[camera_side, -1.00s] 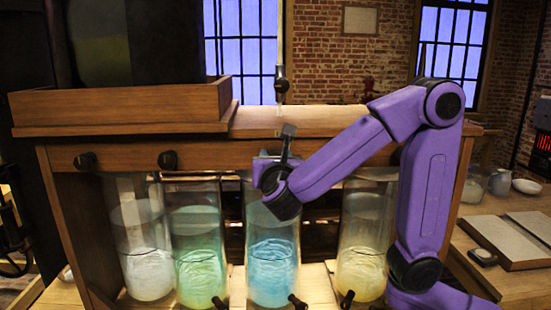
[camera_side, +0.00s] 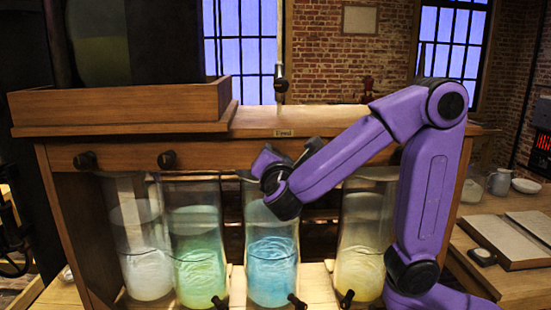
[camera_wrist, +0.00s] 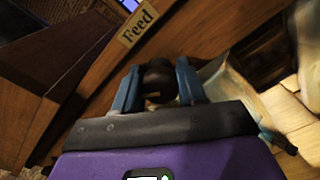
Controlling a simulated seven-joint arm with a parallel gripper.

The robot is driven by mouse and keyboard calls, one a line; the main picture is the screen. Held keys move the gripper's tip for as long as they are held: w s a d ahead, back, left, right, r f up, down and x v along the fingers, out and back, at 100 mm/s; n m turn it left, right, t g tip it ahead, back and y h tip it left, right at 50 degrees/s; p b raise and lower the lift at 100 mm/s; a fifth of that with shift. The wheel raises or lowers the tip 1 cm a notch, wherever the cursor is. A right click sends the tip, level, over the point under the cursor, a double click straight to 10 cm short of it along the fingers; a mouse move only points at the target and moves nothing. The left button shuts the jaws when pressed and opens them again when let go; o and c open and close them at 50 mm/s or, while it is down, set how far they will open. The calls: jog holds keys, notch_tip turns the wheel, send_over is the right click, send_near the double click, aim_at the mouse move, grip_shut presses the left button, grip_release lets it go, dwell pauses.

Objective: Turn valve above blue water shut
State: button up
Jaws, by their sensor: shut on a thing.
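The jar of blue water (camera_side: 271,270) stands third from the left under the wooden beam (camera_side: 120,157). My gripper (camera_side: 262,170) is in front of the beam above this jar, and my wrist hides the valve in the side view. In the wrist view my gripper (camera_wrist: 158,80) has its two blue-grey fingers on either side of the dark round valve knob (camera_wrist: 158,82), shut on it. A "Feed" label (camera_wrist: 138,26) is on the wood just beyond the knob; it also shows in the side view (camera_side: 284,133).
Jars of clear (camera_side: 146,262), green (camera_side: 200,270) and yellow (camera_side: 360,270) water stand beside the blue one. Two more dark valve knobs show on the beam at the left (camera_side: 85,160) and (camera_side: 167,160). Small dark taps are low on the jars.

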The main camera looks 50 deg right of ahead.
jog(key=m, duration=0.5)
jog(key=shift+d+m, duration=0.1)
jog(key=shift+m, duration=0.3)
jog(key=m, duration=0.5)
jog(key=shift+f, duration=0.1)
jog(key=shift+m, duration=0.3)
jog(key=o, duration=1)
jog(key=shift+s, duration=0.1)
